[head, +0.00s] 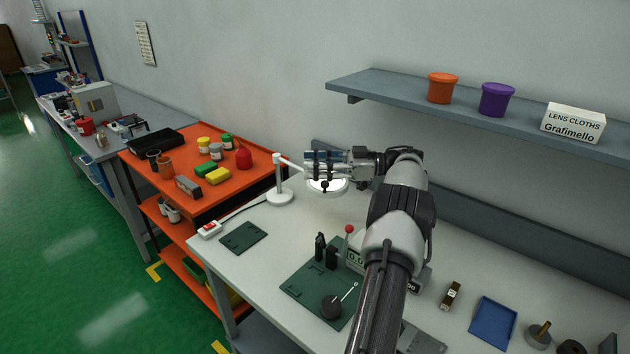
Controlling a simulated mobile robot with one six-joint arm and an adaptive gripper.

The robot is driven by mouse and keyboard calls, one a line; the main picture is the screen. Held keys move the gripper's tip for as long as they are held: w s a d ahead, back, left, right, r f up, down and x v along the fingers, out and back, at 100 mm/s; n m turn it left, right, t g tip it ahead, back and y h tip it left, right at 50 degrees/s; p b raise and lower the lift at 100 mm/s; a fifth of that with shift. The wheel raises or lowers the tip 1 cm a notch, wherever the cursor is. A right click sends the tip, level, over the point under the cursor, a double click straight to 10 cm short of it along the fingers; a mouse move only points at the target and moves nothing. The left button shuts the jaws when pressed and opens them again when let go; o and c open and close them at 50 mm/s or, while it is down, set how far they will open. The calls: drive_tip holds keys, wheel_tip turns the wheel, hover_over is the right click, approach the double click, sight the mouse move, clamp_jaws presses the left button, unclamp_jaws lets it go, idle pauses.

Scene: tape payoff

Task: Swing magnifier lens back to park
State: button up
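The magnifier has a round white base (280,198) with an upright post on the far left part of the white bench. Its thin white arm (289,163) reaches right from the post top to the round, pale lens head (337,190). A small dark knob (324,185) shows at the lens. My gripper (312,163) points left, directly over or at the lens head in the picture, and covers part of the lens and the arm's end. Whether it touches the lens, and whether its fingers are open or shut, I cannot tell.
A green fixture plate (306,290) with dark posts and a gauge stands in front. A dark green mat (243,237) and a red-switched box (209,229) lie at left. A blue tray (492,323) lies right. A grey shelf (390,91) hangs above.

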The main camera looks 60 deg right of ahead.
wheel_tip(320, 180, up, 3)
drive_tip(key=shift+f, duration=0.1)
idle(0.6)
